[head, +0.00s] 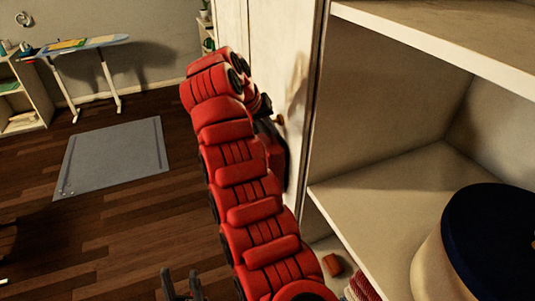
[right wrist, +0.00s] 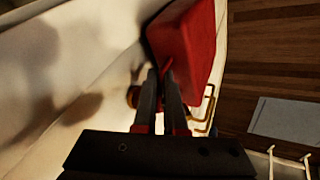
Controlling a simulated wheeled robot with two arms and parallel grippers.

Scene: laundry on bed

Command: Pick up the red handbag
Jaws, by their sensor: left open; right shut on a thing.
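The red handbag (right wrist: 185,45) is in the upper middle of the right wrist view, just beyond the fingertips. In the head view the handbag (head: 278,158) is mostly hidden behind my red right arm, beside the pale panel. My right gripper (right wrist: 165,75) is shut on the handbag at a thin red part, seemingly its strap. In the head view the right gripper (head: 265,107) is small, dark and partly hidden. My left gripper (head: 182,284) is open and empty at the bottom edge of the head view.
A shelf unit (head: 385,185) stands close on the right, holding a dark-topped cream container (head: 495,235). Gold-coloured hooks (right wrist: 208,112) show beside the fingers. A grey mat (head: 115,155) lies on the open wooden floor. An ironing board (head: 80,45) stands at the back left.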

